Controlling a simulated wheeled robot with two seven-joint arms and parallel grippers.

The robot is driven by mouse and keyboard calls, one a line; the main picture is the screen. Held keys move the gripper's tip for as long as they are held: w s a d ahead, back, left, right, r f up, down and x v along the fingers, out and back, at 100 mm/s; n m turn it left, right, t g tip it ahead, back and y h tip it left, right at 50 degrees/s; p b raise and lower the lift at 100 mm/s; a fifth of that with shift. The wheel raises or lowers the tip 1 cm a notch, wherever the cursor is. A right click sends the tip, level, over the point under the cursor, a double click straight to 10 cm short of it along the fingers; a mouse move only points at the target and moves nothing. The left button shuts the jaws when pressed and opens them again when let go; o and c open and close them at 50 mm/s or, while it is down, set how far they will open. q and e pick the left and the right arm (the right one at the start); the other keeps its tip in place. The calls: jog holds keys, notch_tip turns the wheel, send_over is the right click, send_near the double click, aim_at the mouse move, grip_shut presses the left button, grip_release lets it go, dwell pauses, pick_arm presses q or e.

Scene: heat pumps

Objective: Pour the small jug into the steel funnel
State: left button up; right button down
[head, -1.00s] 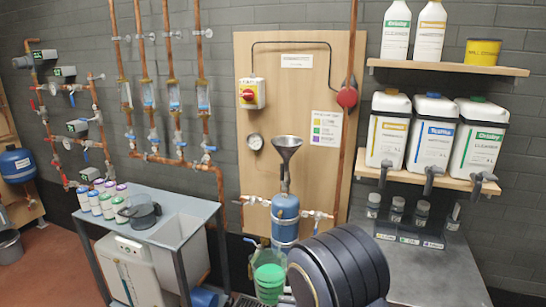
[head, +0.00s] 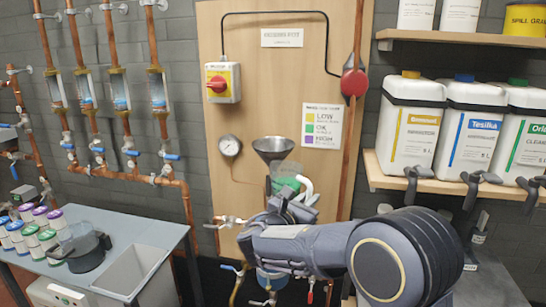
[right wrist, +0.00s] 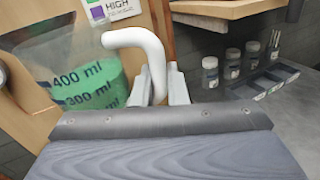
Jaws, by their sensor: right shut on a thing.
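The small jug (head: 287,183) is clear with green liquid in it. In the right wrist view the jug (right wrist: 78,78) shows printed marks for 300 and 400 ml and a white handle (right wrist: 140,38). My right gripper (head: 301,204) is shut on this handle; in the right wrist view its fingers (right wrist: 160,88) sit either side of it. The steel funnel (head: 272,147) stands before the wooden panel. The jug is just below the funnel's rim in the head view and overlaps its lower part; I cannot tell whether they touch. My left gripper is not in view.
A pressure gauge (head: 229,146) and a red-yellow switch (head: 223,83) are on the panel. White canisters (head: 410,125) with taps stand on the right shelf. A bench (head: 30,270) with coloured bottles and a dark pot (head: 83,248) stands at left. Copper pipes flank the panel.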

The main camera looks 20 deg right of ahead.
jog(key=d+r+m+g+b, duration=0.1)
jog(key=d+r, duration=0.1)
jog(key=d+r+g+h, duration=0.1)
jog(key=d, duration=0.1)
jog(key=shift+s+d+r+m+g+h+b, duration=0.1)
jog(key=shift+s+r+m+g+h+b, duration=0.05)
jog(key=shift+r+m+g+h+b, duration=0.2)
